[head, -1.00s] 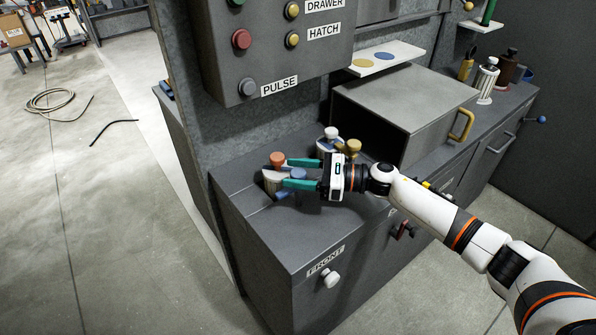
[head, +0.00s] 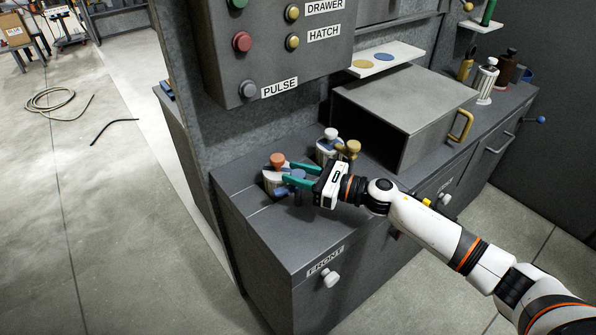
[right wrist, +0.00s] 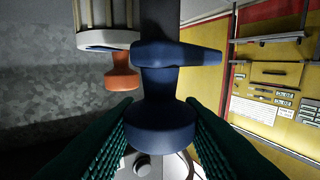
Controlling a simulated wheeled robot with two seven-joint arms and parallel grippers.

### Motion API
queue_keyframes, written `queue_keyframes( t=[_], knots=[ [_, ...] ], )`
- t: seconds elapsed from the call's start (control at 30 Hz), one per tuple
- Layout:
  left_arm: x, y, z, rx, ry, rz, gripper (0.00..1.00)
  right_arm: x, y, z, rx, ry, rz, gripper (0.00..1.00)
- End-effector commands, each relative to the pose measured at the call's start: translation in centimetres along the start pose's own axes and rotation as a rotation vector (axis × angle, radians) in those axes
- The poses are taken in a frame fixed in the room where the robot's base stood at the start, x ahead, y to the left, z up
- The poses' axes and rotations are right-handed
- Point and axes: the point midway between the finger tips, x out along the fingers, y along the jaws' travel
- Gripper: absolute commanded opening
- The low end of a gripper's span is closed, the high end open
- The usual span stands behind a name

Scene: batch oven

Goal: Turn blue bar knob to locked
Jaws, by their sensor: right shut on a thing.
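The blue bar knob (head: 297,174) stands at the near left of the dark grey counter, by an orange-topped knob (head: 277,159). In the right wrist view the blue knob (right wrist: 160,127) has a round head and a crosswise bar (right wrist: 178,54) beyond it. My right gripper (head: 289,173) has its green fingers on either side of the round head, shut on it; the fingers (right wrist: 160,125) also show in the right wrist view. Its fingers partly hide the knob in the head view. No locked mark is readable. My left gripper is not in view.
White-topped (head: 330,133) and gold-topped (head: 349,148) knobs stand close behind the gripper. A grey box with a gold handle (head: 461,125) is to the right. The button panel (head: 268,45) overhangs at the back left. The counter's front left is clear.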

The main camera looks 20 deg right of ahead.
Motion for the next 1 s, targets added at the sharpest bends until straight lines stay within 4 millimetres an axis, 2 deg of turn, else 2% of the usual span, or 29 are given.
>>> queue_keyframes(
  t=[0.6, 1.0],
  knots=[
    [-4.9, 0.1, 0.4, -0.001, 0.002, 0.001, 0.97, 0.1, -0.2, -0.5, 0.006, 0.002, 0.585, 0.11],
    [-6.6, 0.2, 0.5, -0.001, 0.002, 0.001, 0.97, 0.2, -0.2, -0.1, 0.005, 0.001, 0.961, 0.11]
  ],
)
